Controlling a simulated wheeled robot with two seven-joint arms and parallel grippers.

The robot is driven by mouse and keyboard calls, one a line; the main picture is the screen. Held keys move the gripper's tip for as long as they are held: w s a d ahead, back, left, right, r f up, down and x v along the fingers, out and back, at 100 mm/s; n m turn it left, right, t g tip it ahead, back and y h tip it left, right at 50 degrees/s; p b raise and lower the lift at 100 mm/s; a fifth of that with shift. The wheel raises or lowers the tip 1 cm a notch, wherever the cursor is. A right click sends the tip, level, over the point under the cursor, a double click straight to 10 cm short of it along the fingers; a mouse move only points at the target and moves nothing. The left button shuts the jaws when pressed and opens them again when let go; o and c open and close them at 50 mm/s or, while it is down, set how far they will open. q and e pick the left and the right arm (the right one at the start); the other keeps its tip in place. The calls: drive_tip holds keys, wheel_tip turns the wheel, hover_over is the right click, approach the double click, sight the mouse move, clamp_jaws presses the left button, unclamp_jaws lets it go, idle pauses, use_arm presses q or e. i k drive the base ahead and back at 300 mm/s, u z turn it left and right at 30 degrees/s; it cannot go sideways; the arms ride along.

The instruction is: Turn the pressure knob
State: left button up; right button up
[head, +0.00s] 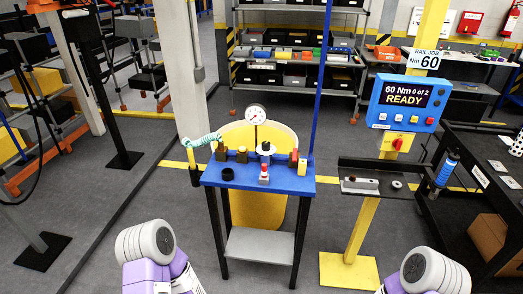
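A small blue table (290,181) stands in the middle of the head view. A round white pressure gauge (256,114) rises at its back. Below the gauge is a white fitting with a dark round top (266,147), which looks like the pressure knob; its details are too small to tell. A separate black round piece (227,174) sits at the table's front left. Only purple and pale grey parts of my two arms show at the bottom left and bottom right, well short of the table. Neither gripper's fingers are in view.
Brass-coloured blocks and a red-topped white piece (263,175) share the tabletop. A teal coiled hose (202,140) hangs at its left. A yellow post with a blue display box (407,103) and a dark shelf (372,186) stands at right. Grey floor before the table is clear.

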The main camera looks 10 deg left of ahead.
sight(266, 145)
drive_tip(key=u, duration=0.1)
drive_tip(key=i, duration=1)
drive_tip(key=z, duration=0.4)
